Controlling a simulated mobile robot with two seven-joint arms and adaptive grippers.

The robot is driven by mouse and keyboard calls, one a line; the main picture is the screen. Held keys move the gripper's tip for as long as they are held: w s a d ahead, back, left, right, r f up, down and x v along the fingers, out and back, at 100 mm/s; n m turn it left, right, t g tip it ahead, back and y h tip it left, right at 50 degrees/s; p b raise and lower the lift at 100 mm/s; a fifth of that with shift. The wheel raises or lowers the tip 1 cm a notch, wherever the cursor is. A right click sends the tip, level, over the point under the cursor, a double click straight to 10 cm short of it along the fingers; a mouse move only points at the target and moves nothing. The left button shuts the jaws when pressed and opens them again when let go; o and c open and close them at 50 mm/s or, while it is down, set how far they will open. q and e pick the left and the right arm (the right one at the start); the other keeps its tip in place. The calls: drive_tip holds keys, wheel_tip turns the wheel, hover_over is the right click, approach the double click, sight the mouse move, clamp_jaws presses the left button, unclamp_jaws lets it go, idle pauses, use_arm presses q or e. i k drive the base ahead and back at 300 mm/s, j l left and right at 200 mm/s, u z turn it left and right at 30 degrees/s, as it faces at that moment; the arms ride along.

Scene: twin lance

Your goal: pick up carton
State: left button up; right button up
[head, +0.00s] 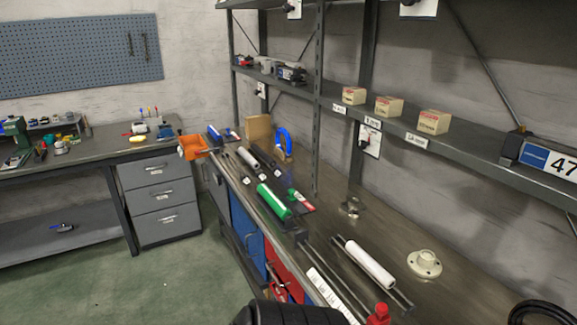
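Three small tan cartons with red print stand apart in a row on the grey wall shelf (470,155). The left carton (354,95) is the farthest, the middle carton (388,106) is between, and the right carton (433,121) is the nearest and looks largest. Each stands upright near the shelf's front edge, above a white label. I cannot tell which carton is meant. Neither of my grippers is identifiable in the head view, and nothing touches the cartons.
Below the shelf, the workbench holds a green cylinder (274,201), a white roll (370,265), rods and a cream flanged part (424,264). A shelf upright (319,100) stands left of the cartons. A blue-and-white sign (548,160) is at right. Green floor lies open at left.

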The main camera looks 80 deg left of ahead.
sight(257, 127)
drive_tip(key=j+u, duration=0.1)
drive_tip(key=u, duration=0.75)
drive_tip(key=j+u, duration=0.15)
drive_tip(key=u, duration=0.7)
drive_tip(key=i+j, duration=0.05)
